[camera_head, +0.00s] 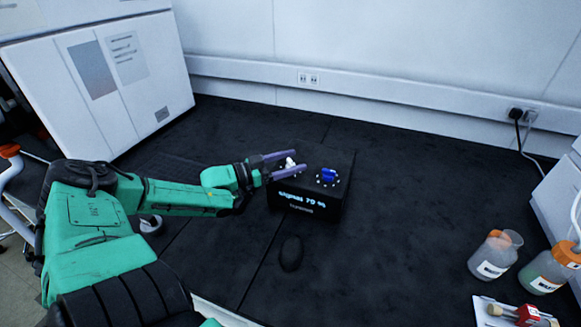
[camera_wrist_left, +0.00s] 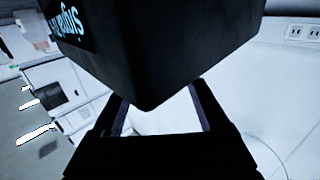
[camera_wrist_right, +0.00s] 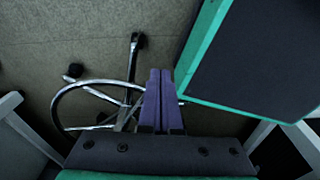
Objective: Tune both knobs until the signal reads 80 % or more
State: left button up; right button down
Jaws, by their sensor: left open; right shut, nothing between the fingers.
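A black box (camera_head: 306,205) stands on the dark bench, and its front display reads "signal 79 %". A white knob (camera_head: 290,163) and a blue knob (camera_head: 328,176) sit on its top, each ringed by small light dots. My left gripper (camera_head: 286,163) is open, its purple fingers on either side of the white knob; I cannot tell whether they touch it. In the left wrist view the box (camera_wrist_left: 160,45) fills the upper middle, with part of its display, and hides the knobs. My right gripper (camera_wrist_right: 160,100) is shut and empty, away from the bench, above the floor.
A black computer mouse (camera_head: 291,253) lies in front of the box. A large white instrument (camera_head: 110,90) is at the back left. The bench right of the box is clear.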

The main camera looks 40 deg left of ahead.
pick_arm(q)
grip_shut()
jog(key=shift+r+p, duration=0.2)
jog(key=shift+p, duration=0.3)
jog(key=n+y+p, duration=0.1)
jog(key=p, duration=0.2)
jog(key=n+t+y+p, duration=0.1)
jog(key=y+p, duration=0.1)
jog(key=p, duration=0.1)
jog(key=r+n+y+p, duration=0.1)
jog(key=y+p, duration=0.1)
jog(key=p, duration=0.2)
jog(key=shift+n+t, duration=0.3)
jog(key=n+y+p, duration=0.2)
jog(key=y+p, duration=0.1)
jog(key=f+n+y+p, duration=0.1)
jog(key=y+p, duration=0.2)
jog(key=p, duration=0.1)
jog(key=shift+n, duration=0.4)
jog(key=shift+f+n+g+y+p, duration=0.2)
jog(key=shift+n+g+y+p, duration=0.2)
jog(key=shift+n+y+p, duration=0.65)
jog(key=shift+m+y, duration=0.25)
grip_release()
